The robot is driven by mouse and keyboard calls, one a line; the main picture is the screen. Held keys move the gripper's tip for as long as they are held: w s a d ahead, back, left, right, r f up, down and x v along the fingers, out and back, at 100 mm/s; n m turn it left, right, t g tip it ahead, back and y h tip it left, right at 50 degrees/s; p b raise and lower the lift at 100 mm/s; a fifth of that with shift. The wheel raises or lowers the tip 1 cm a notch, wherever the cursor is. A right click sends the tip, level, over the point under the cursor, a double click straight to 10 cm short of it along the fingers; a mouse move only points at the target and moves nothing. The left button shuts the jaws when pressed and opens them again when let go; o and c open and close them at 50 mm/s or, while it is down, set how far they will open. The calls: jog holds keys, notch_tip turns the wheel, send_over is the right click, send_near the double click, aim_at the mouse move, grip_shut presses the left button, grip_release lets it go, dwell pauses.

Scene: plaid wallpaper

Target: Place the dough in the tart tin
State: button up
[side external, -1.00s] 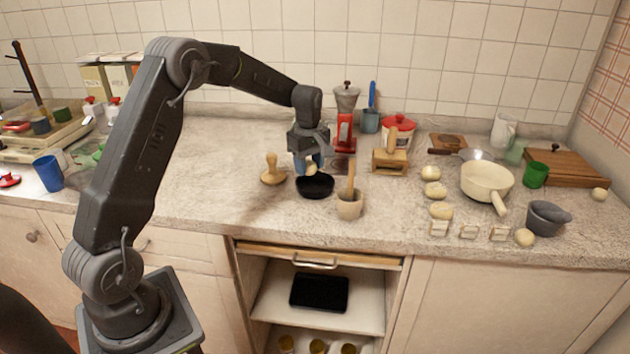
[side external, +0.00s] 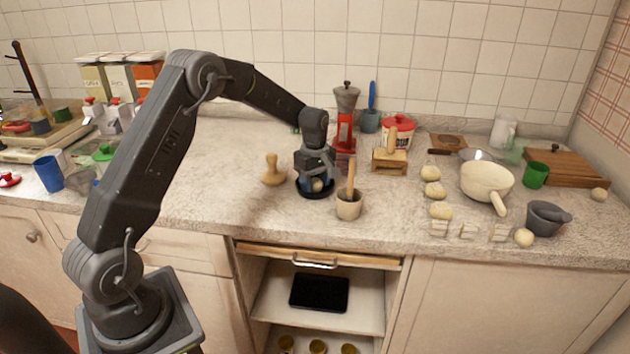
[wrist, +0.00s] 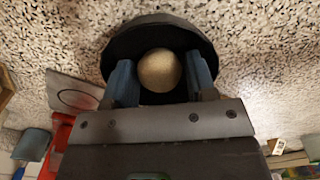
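The dough is a pale round ball (wrist: 159,70) between the two blue fingers of my gripper (wrist: 161,80) in the wrist view. It also shows low between the fingers in the side view (side external: 317,185). The tart tin is a dark round dish (wrist: 118,48) on the counter, directly below the gripper, and its rim also shows in the side view (side external: 301,193). The dough is within the tin's outline, at or just above its floor. The fingers stand close on either side of the dough. I cannot tell whether they still press on it. The dough's underside is hidden.
A wooden stamp (side external: 273,170) stands left of the tin. A mortar with pestle (side external: 349,207) stands close on its right. A red grinder (side external: 345,125) is behind. More dough balls (side external: 433,190) and a cream pan (side external: 487,182) lie farther right.

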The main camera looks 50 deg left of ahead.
aim_at(315, 187)
jog(key=shift+o, duration=0.2)
notch_tip(315, 187, up, 12)
jog(key=s+d+r+m+t, duration=0.2)
jog(key=s+d+r+m, duration=0.3)
jog(key=s+d+r, duration=0.15)
jog(key=s+d+m+t, duration=0.1)
jog(key=s+d+m, duration=0.5)
jog(key=s, duration=0.5)
jog(key=s+d+m+t, duration=0.2)
jog(key=s+d+m, duration=0.4)
jog(key=s, duration=0.5)
jog(key=shift+s+r+m+t, duration=0.2)
jog(key=shift+r+m+t, duration=0.15)
jog(key=shift+m, duration=0.15)
